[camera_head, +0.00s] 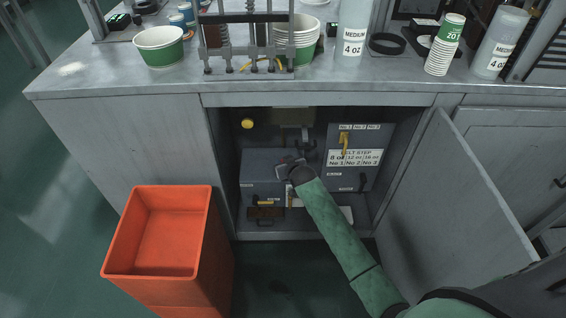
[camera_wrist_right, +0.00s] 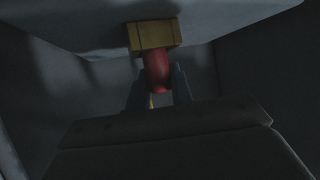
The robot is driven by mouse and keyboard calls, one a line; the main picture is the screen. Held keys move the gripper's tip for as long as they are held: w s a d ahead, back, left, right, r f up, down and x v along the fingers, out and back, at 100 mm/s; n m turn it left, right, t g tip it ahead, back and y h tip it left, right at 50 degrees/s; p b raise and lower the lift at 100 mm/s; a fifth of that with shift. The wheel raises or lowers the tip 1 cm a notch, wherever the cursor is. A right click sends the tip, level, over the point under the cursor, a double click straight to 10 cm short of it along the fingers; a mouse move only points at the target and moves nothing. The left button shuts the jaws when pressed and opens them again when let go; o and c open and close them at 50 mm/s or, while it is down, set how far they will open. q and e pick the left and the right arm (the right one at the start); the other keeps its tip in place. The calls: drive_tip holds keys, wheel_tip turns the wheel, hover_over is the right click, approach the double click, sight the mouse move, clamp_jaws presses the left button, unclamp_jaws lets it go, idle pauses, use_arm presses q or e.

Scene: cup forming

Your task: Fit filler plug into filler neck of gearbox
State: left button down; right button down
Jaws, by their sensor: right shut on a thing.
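My right arm reaches into the open cabinet, and my right gripper (camera_head: 289,167) is at a grey box (camera_head: 258,166), which looks like the gearbox. In the right wrist view the gripper's two dark fingers (camera_wrist_right: 159,90) are shut on a red rounded piece (camera_wrist_right: 158,70), which looks like the filler plug. A brass-coloured block (camera_wrist_right: 153,37) is right at the red piece's far end, against a grey surface. I cannot tell whether the block is part of the plug or the filler neck. The head view hides this contact behind my gripper. My left gripper is not in view.
The cabinet's door (camera_head: 455,190) stands open at the right. A labelled grey box (camera_head: 372,138) with a yellow handle is right of my gripper inside. A yellow knob (camera_head: 247,124) is at the back left. An orange bin (camera_head: 165,240) stands at the left front. Cups crowd the countertop (camera_head: 120,75).

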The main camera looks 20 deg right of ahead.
drive_tip(key=shift+f, duration=0.1)
drive_tip(key=c, duration=1.2)
unclamp_jaws()
drive_tip(key=shift+c, duration=0.2)
drive_tip(key=shift+s, duration=0.2)
drive_tip(key=v, duration=1.1)
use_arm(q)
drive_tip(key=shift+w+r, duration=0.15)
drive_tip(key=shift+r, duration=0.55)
use_arm(e)
drive_tip(key=s+a+f+g+y, duration=0.1)
drive_tip(key=s+a+f, duration=0.5)
drive_tip(key=s, duration=0.6)
drive_tip(key=s+a+f+g+y, duration=0.1)
drive_tip(key=s+a+f+g, duration=0.1)
drive_tip(key=s+a+f, duration=0.4)
drive_tip(key=s+a+f+g, duration=0.2)
drive_tip(key=s+a+f, duration=0.4)
drive_tip(key=s+f, duration=0.6)
drive_tip(key=s, duration=0.7)
drive_tip(key=shift+a+f+n+y, duration=0.2)
drive_tip(key=shift+a+n+y, duration=0.05)
drive_tip(key=shift+n+y, duration=0.15)
drive_tip(key=shift+s, duration=0.15)
